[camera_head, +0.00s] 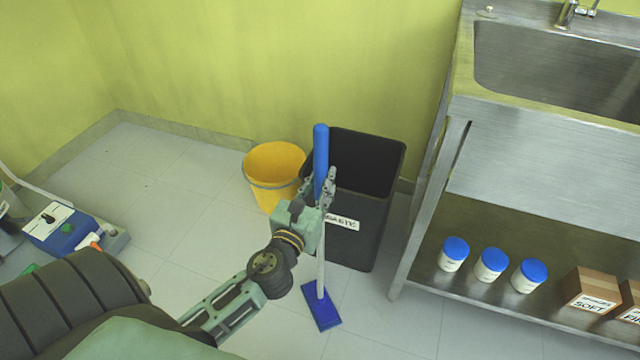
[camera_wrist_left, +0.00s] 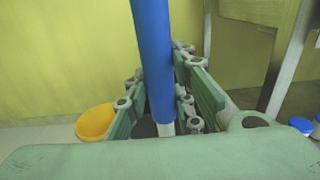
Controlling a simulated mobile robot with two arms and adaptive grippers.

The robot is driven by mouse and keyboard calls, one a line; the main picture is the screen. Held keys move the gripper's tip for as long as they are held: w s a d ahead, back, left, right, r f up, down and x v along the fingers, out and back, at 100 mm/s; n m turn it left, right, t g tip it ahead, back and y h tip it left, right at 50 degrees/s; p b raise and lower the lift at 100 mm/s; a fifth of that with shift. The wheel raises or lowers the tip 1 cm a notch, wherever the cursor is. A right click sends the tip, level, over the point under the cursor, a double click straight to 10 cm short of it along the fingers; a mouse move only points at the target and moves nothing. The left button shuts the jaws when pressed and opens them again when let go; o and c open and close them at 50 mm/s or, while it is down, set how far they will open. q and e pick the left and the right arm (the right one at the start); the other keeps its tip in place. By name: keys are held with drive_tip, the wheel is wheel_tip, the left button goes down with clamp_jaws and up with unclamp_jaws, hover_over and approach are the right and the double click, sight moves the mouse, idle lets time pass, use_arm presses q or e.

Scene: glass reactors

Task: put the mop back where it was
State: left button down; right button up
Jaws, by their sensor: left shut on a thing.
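The mop stands nearly upright, with a blue handle grip (camera_head: 321,150), a pale shaft and a flat blue head (camera_head: 321,311) low at the floor. I cannot tell whether the head touches the floor. My left gripper (camera_head: 325,190) is shut on the mop near the lower end of its blue grip. In the left wrist view the blue grip (camera_wrist_left: 152,60) runs between the fingers (camera_wrist_left: 166,100). Behind the mop are a yellow bucket (camera_head: 274,170) and a black waste bin (camera_head: 358,230). My right gripper is not in view.
A steel sink bench (camera_head: 550,160) stands at the right, with several blue-lidded jars (camera_head: 491,264) and boxes (camera_head: 592,290) on its lower shelf. A blue device (camera_head: 60,230) is at the left. The tiled floor (camera_head: 180,190) left of the bucket is clear.

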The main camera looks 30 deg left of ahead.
use_arm(q)
drive_tip(key=c, duration=1.9)
unclamp_jaws()
drive_tip(key=shift+f, duration=0.15)
drive_tip(key=shift+c, duration=0.2)
drive_tip(key=o, duration=0.5)
drive_tip(key=shift+c, duration=0.2)
drive_tip(key=shift+s+r, duration=0.15)
drive_tip(key=shift+r, duration=0.05)
drive_tip(key=b+v, duration=0.2)
drive_tip(key=v, duration=0.8)
drive_tip(key=s+a+f+n+g+y, duration=0.1)
drive_tip(key=s+a+f+n+g, duration=0.25)
drive_tip(key=n, duration=0.75)
drive_tip(key=s+f+n+g+y, duration=0.1)
drive_tip(key=s+f+n+g, duration=0.2)
drive_tip(key=f+n+g, duration=0.5)
drive_tip(key=s+d+f+n+g+h, duration=0.2)
drive_tip(key=s+d+f+n+h, duration=0.2)
drive_tip(key=d+n, duration=0.8)
drive_tip(key=s+d+h, duration=0.1)
drive_tip(key=s+h, duration=0.1)
drive_tip(key=s, duration=0.2)
drive_tip(key=shift+s+f, duration=0.2)
drive_tip(key=shift+f, duration=0.05)
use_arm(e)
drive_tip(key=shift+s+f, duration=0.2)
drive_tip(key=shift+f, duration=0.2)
